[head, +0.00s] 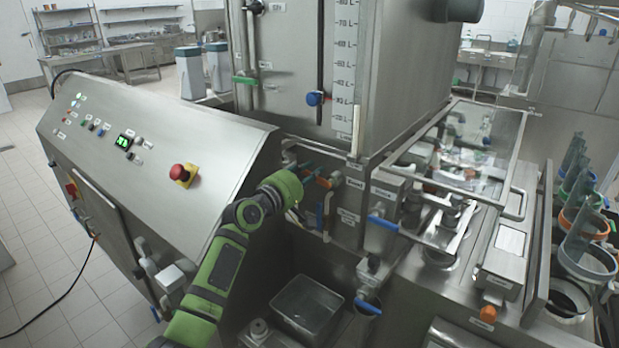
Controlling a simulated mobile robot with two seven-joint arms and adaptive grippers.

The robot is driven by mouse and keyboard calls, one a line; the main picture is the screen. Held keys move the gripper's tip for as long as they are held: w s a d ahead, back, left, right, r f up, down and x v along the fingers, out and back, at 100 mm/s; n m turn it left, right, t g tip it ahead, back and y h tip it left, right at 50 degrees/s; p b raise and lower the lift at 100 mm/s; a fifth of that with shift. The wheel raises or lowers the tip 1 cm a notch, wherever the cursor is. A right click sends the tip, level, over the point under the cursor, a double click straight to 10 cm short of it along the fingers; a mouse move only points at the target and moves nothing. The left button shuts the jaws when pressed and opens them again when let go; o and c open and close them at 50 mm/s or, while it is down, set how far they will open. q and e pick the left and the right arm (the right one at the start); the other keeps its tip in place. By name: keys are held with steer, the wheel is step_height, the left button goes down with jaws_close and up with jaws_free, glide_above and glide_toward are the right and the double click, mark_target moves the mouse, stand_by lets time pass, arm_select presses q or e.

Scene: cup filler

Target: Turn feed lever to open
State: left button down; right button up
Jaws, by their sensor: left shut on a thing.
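My green left arm reaches up from the bottom to the front of the filler, below the tank. Its left gripper (311,178) is at the small valve assembly left of a plate that seems to read "Feed". The gripper is small and partly hidden behind the green wrist link. It is shut on what appears to be the feed lever. A small orange part (323,182) shows beside the fingers. The lever's exact angle cannot be told. My right gripper is not in view.
A blue lever (382,222) sticks out right of the gripper, and another blue lever (368,306) lies lower. The sloped control panel (150,150) with a red emergency button (178,172) borders the arm on the left. The steel tank (295,75) rises above.

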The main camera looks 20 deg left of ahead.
arm_select(q)
steer(key=m, duration=0.1)
steer(key=r+m, duration=0.1)
steer(key=m, duration=0.1)
steer(key=shift+s+d+r+m+b, duration=0.15)
steer(key=shift+d+r+m+b, duration=0.1)
steer(key=shift+d+m+b, duration=0.15)
steer(key=m, duration=0.1)
steer(key=d+r+m, duration=0.1)
steer(key=m, duration=0.2)
steer(key=shift+s+d+r+m, duration=0.2)
steer(key=shift+s+m, duration=0.05)
steer(key=shift+m, duration=0.05)
steer(key=m, duration=0.1)
steer(key=d+m, duration=0.1)
steer(key=m, duration=0.1)
steer(key=shift+s+d+r, duration=0.2)
steer(key=shift+s+r, duration=0.1)
steer(key=shift+s+d+m, duration=0.15)
steer(key=shift+d+m, duration=0.25)
steer(key=shift+m, duration=0.65)
steer(key=shift+s+d+m, duration=0.1)
steer(key=shift+d+m, duration=0.3)
steer(key=shift+m, duration=0.65)
steer(key=c, duration=1.1)
jaws_free()
steer(key=shift+o, duration=0.2)
steer(key=v, duration=1.2)
steer(key=shift+p, duration=0.3)
